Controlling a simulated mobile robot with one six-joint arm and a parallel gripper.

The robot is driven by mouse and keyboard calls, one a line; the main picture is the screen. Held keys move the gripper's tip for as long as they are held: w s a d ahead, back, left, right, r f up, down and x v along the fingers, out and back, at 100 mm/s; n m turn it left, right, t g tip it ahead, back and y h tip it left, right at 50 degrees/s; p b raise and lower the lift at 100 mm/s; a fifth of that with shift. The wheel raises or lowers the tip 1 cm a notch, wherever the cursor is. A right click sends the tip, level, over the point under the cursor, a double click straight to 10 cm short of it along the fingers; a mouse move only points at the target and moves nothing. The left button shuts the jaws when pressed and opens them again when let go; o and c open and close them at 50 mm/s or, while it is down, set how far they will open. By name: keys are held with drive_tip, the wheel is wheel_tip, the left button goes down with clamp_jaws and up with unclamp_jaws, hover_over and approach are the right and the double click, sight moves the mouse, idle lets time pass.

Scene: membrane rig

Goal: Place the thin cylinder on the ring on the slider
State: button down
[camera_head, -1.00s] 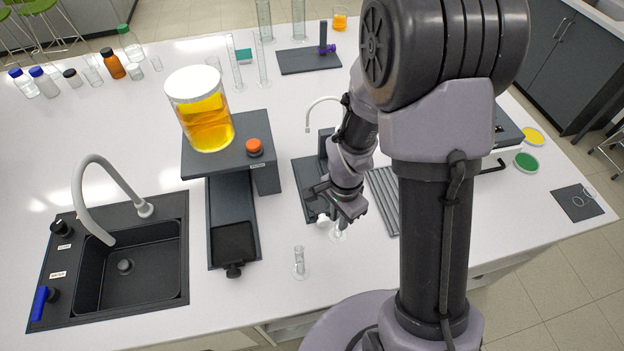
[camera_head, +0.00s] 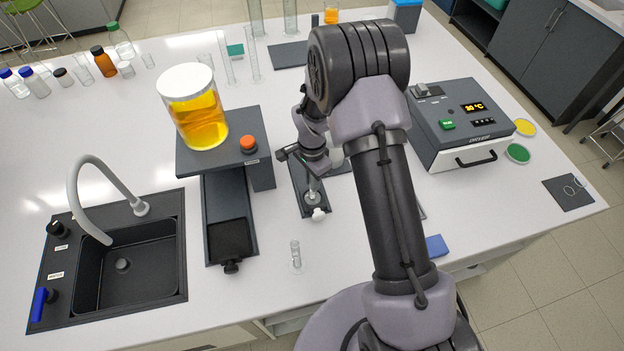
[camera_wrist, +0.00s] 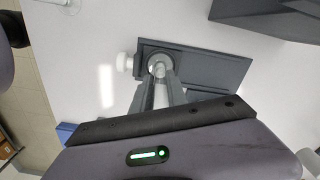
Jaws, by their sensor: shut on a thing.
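My gripper (camera_head: 313,178) is shut on a thin, pale, see-through cylinder (camera_wrist: 160,96), which shows between the two fingers in the wrist view. The cylinder points down over a dark plate (camera_wrist: 208,72) with a white knob (camera_wrist: 125,62) at one end. A pale round ring shape (camera_wrist: 159,62) shows at the fingertips, near the knob end of the plate. I cannot tell whether the cylinder touches it. In the head view the plate (camera_head: 298,181) is partly hidden by my arm, and the white knob (camera_head: 318,214) points to the front.
A dark stand (camera_head: 265,172) with a yellow-filled beaker (camera_head: 200,118) and orange knob stands left of the plate. A small glass cylinder (camera_head: 296,255) stands in front. The front counter between has free room.

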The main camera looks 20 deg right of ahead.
drive_tip(key=shift+f, duration=0.25)
drive_tip(key=c, duration=1.3)
unclamp_jaws()
drive_tip(key=shift+r, duration=0.1)
